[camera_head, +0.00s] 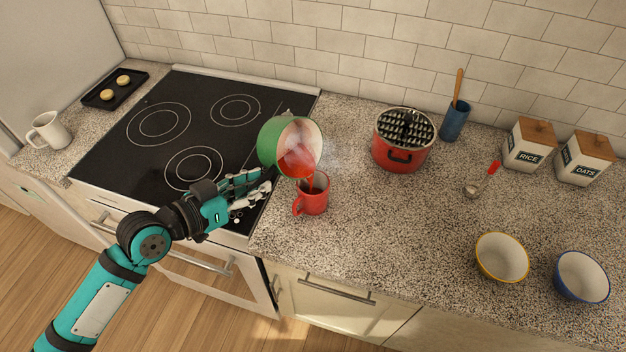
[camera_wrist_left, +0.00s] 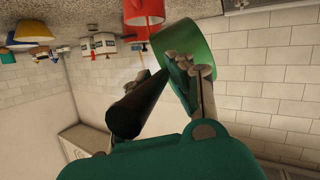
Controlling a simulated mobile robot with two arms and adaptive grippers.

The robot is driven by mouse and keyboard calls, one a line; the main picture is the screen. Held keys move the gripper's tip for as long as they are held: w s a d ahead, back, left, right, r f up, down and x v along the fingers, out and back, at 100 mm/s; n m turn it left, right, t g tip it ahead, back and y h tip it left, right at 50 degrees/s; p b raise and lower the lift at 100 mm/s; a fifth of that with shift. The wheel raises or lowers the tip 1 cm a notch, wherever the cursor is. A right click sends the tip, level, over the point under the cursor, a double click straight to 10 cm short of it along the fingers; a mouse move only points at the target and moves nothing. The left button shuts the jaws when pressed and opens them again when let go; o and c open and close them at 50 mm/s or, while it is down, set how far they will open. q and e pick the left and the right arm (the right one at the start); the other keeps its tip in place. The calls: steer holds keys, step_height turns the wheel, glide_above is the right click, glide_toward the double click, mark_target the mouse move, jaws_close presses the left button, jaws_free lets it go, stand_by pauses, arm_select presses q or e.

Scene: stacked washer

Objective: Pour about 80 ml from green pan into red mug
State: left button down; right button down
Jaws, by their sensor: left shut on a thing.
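The green pan (camera_head: 273,146) is tilted steeply to the right in the head view, with its pale inside facing the red mug. Reddish liquid runs over its rim toward the red mug (camera_head: 314,201), and pale steam shows around it. The red mug stands upright on the counter just right of the stove. In the left wrist view, the green pan (camera_wrist_left: 190,55) is at the fingers, with the red mug (camera_wrist_left: 143,12) beyond. The liquid level in the mug is unclear.
A red pot (camera_head: 400,153) with a dark rack stands right of the pan. A ladle (camera_head: 474,188), a yellow bowl (camera_head: 501,258) and a blue bowl (camera_head: 581,277) lie farther right. The black stove (camera_head: 150,150) is left.

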arm_select(q)
steer(key=shift+d+r, duration=0.1)
steer(key=shift+r, duration=0.1)
steer(key=w+a+f+n+g+h+b, duration=0.1)
steer(key=w+a+f+n+b, duration=0.3)
steer(key=b, duration=0.7)
steer(key=a+n+h, duration=0.1)
steer(key=n, duration=0.1)
steer(key=shift+w+f+n+h, duration=0.2)
steer(key=shift+w+n+h, duration=0.1)
steer(key=shift+w+h, duration=0.1)
